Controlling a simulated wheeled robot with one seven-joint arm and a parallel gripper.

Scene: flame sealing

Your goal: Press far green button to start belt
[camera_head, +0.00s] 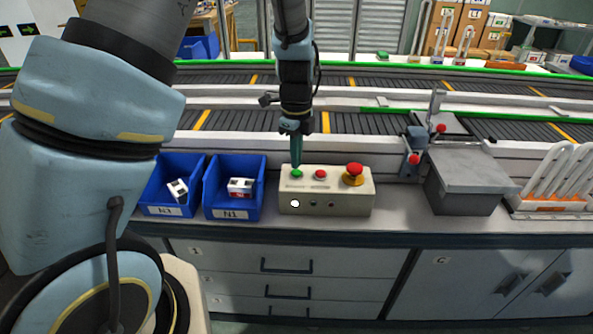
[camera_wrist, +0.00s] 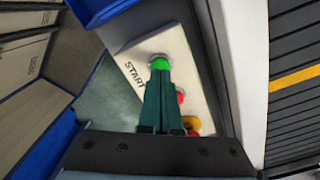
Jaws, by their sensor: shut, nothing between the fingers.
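A cream control box (camera_head: 335,203) stands on the counter at the middle of the head view. Its green button (camera_head: 297,174) is at the left of its top, with a red button (camera_head: 320,175) and a larger red mushroom button on a yellow base (camera_head: 353,174) to the right. My gripper (camera_head: 297,164) is shut and empty, pointing down at the green button. In the wrist view the closed fingertips (camera_wrist: 159,76) overlap the green button (camera_wrist: 159,62), beside the word START. I cannot tell whether they touch it or press it down.
Two blue bins (camera_head: 233,205) with small boxes stand left of the control box. A grey box (camera_head: 466,185) and a rack of white holders (camera_head: 560,180) stand to the right. The roller conveyor (camera_head: 375,123) runs behind the counter.

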